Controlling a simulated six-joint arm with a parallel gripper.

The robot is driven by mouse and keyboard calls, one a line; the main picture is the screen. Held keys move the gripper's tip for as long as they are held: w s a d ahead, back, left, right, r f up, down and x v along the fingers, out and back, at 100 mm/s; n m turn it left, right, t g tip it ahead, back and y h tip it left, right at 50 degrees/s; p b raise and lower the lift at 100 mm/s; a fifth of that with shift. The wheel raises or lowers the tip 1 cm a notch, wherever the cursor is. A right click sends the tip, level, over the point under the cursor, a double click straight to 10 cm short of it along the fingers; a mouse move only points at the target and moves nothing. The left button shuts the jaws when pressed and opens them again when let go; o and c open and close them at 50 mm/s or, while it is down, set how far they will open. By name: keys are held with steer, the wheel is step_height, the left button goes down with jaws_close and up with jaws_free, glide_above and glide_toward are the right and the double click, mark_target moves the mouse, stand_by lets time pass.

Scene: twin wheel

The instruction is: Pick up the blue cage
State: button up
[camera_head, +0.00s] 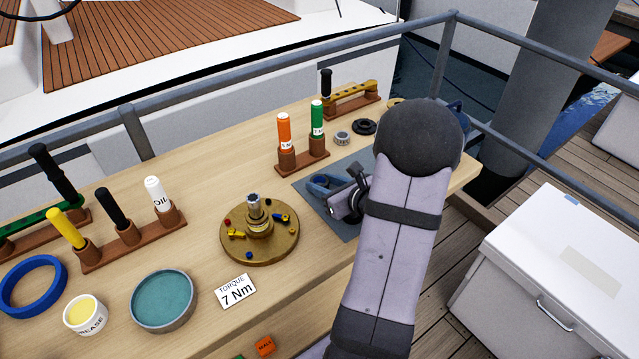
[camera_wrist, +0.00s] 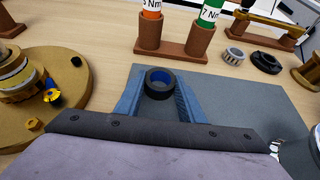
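A small ring with a dark outer wall and blue inside, which I take as the blue cage (camera_wrist: 160,94), lies on the grey mat in the wrist view. It also shows as a small blue ring in the head view (camera_head: 321,182). My gripper (camera_wrist: 158,75) is low over the mat, its two blue-grey fingers apart, one on each side of the ring. I cannot tell whether either finger touches it. In the head view my wrist and forearm hide the right part of the mat.
A brass hub (camera_head: 259,235) with small coloured parts stands left of the mat (camera_head: 307,187). An orange and green tool rack (camera_head: 302,161) is behind it. A grey ring (camera_head: 342,138) and black ring (camera_head: 364,127) lie beyond. A larger blue ring (camera_head: 62,283) lies far left.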

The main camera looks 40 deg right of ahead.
steer(key=shift+r, duration=0.1)
step_height(320, 180, up, 10)
steer(key=shift+f+p, duration=0.1)
steer(key=shift+p, duration=0.35)
stand_by(0.3)
